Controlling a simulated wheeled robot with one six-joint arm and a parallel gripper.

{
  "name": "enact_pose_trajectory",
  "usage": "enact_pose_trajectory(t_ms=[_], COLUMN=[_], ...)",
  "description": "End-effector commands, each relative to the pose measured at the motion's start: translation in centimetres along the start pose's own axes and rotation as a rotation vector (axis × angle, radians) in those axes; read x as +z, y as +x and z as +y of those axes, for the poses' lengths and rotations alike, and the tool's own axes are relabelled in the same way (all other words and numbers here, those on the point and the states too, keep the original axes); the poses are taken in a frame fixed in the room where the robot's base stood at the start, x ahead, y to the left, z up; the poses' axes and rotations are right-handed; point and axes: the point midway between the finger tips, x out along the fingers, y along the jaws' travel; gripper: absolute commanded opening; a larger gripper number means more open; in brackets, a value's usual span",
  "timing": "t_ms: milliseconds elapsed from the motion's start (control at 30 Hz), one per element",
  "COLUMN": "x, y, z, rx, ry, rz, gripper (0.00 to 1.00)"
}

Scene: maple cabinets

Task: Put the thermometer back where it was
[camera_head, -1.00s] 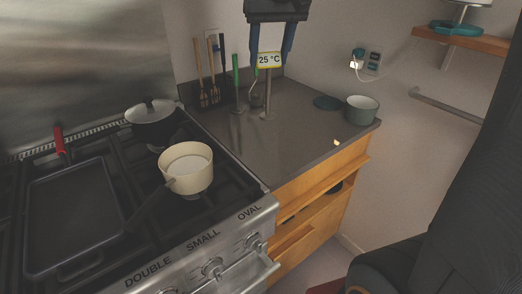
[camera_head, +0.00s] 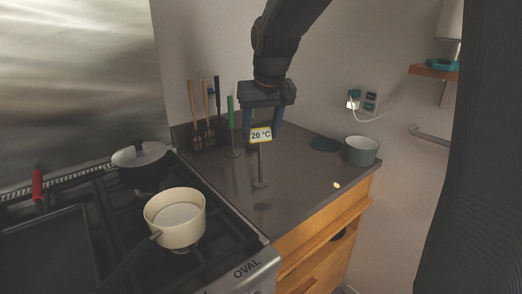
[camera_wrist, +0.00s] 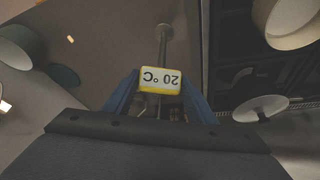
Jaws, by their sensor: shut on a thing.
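The thermometer (camera_head: 261,135) has a yellow-edged display reading 20 °C, and below it a thin grey stem ends in a round disc. My gripper (camera_head: 262,138) is shut on it, with the blue fingers on either side of the display. The thermometer is upright over the grey counter (camera_head: 300,170); I cannot tell whether its disc touches the surface. In the wrist view the thermometer (camera_wrist: 160,80) sits between the blue fingers, its stem and disc pointing away from the camera.
A cream saucepan (camera_head: 176,216) and a lidded black pot (camera_head: 141,160) stand on the stove. A utensil holder (camera_head: 204,137) is at the counter's back left. A grey-green pot (camera_head: 361,150) and a dark teal disc (camera_head: 325,144) are at the right. The counter's front middle is clear.

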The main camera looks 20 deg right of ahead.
Motion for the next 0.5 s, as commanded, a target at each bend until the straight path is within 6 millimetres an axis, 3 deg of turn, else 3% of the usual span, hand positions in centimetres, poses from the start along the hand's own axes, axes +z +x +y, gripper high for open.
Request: enact_pose_trajectory(t_ms=[300,500], x=[1.4,1.6], y=[3.3,4.0], z=[0.1,0.1], rx=[0.001,0.001], ry=[0.001,0.001], rz=[-0.002,0.002], gripper=[0.08,0.08])
